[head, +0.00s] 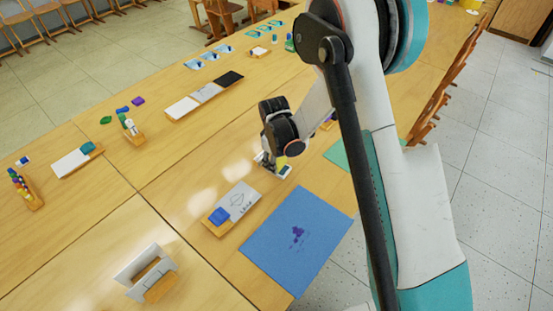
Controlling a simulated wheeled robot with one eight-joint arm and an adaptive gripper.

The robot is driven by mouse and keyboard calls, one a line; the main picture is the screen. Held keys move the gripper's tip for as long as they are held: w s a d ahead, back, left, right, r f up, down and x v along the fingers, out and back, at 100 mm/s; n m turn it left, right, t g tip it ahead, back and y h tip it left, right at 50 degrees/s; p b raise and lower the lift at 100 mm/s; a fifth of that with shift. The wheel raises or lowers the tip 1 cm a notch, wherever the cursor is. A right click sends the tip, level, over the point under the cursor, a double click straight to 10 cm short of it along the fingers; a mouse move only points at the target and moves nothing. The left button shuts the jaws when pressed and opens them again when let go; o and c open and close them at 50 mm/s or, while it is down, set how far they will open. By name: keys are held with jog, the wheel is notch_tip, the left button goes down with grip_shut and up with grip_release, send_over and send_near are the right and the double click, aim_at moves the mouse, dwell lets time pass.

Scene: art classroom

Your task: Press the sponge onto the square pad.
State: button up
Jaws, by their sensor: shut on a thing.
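A small square pad (286,172), with a pale rim and a dark middle, lies on the table just right of and below the fingertips. I cannot tell whether the held thing touches the pad.
A blue mat (285,250) with purple marks lies in front. Left of it is a white card (240,198) with a blue block (219,216). A white holder (146,272) stands at front left. A green sheet (337,154) lies behind my arm. Bare table lies left of my gripper.

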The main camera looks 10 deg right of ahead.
jog(key=shift+f+b, duration=0.4)
jog(key=shift+b, duration=0.2)
dwell(1.4)
dwell(0.5)
jog(key=shift+r+p, duration=1.8)
jog(key=shift+r, duration=1.75)
